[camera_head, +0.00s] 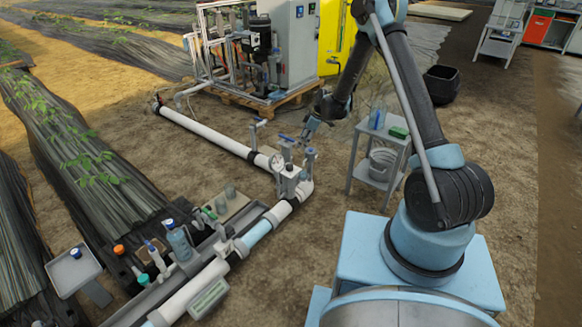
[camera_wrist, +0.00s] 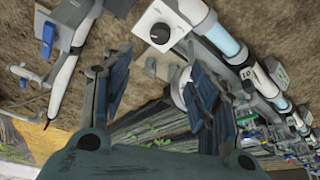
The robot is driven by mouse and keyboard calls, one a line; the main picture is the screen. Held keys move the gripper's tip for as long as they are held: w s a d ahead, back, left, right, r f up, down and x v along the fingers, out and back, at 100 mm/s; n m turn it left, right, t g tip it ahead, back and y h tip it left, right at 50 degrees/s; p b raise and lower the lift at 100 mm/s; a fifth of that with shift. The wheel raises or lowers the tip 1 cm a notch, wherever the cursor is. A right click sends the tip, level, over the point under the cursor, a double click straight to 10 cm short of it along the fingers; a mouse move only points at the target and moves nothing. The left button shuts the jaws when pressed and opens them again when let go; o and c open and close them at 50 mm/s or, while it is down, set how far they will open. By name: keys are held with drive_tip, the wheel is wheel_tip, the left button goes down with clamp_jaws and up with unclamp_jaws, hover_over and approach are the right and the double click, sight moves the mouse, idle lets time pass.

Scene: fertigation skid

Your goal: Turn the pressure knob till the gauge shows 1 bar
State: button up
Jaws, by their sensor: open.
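The pressure knob (camera_wrist: 160,33) is black and round on a pale square plate, at the top of the wrist view. In the head view its pale housing (camera_head: 290,177) stands at the pipe corner. A round white-faced gauge (camera_head: 276,162) is beside it; its reading is too small to tell. A white round part, partly behind the right finger in the wrist view, may be this gauge. My gripper (camera_wrist: 147,75) is open, with empty space between its dark fingers. In the head view my gripper (camera_head: 308,130) is above and behind the pipe corner, apart from the knob.
White pipes (camera_head: 215,135) run along the ground with a blue-handled valve (camera_head: 258,124). A small grey stand (camera_head: 378,150) holds bottles and a bucket to the right. Bottles and a tray with cups (camera_head: 228,205) are at lower left. Bare soil lies between.

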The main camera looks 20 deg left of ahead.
sight(289, 166)
drive_tip(key=x, duration=1.7)
drive_tip(key=shift+a+f, duration=0.15)
drive_tip(key=shift+a, duration=0.05)
drive_tip(key=c, duration=1.1)
